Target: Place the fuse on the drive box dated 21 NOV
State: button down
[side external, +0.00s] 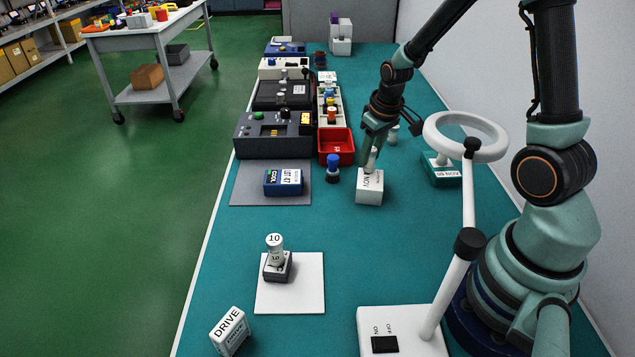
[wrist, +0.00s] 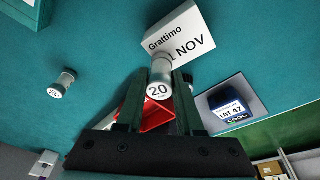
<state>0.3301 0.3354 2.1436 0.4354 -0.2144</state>
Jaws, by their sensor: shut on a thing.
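My gripper (side external: 372,147) is shut on a white-and-grey fuse (wrist: 159,90) whose end cap reads 20. The fuse is upright at the top of a white box (side external: 369,190) in the side view; I cannot tell whether it touches or hovers just above. In the wrist view this box (wrist: 185,38) reads "Grattimo" and "1 NOV", with the date's front part hidden behind the fuse. A teal box (side external: 442,172) with a white date label, too small to read surely, stands to the right. A white box marked DRIVE (side external: 231,330) stands at the front left.
Another fuse (side external: 393,135) stands behind my gripper. A fuse marked 10 (side external: 275,248) stands on a dark block on a white mat (side external: 305,295). A red bin (side external: 336,146), blue-capped item (side external: 333,168) and blue COOL box (side external: 283,182) are left. A ring lamp (side external: 466,135) rises close right.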

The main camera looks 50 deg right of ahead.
aim_at(373, 151)
jog(key=shift+f, duration=0.1)
jog(key=c, duration=0.5)
grip_release()
jog(key=shift+c, duration=0.2)
jog(key=v, duration=0.3)
jog(key=w+v, duration=0.1)
jog(key=v, duration=0.6)
jog(key=shift+w+d, duration=0.2)
jog(key=s+a+r+t, duration=0.1)
jog(key=s+a+r, duration=0.3)
jog(key=a, duration=0.2)
jog(key=s+a+r+n+t, duration=0.1)
jog(key=s+a+r+t, duration=0.1)
jog(key=s+a+r, duration=0.2)
jog(key=a, duration=0.2)
jog(key=shift+s+a+r+y, duration=0.3)
jog(key=shift+s+a+y, duration=0.05)
jog(key=shift+y, duration=0.05)
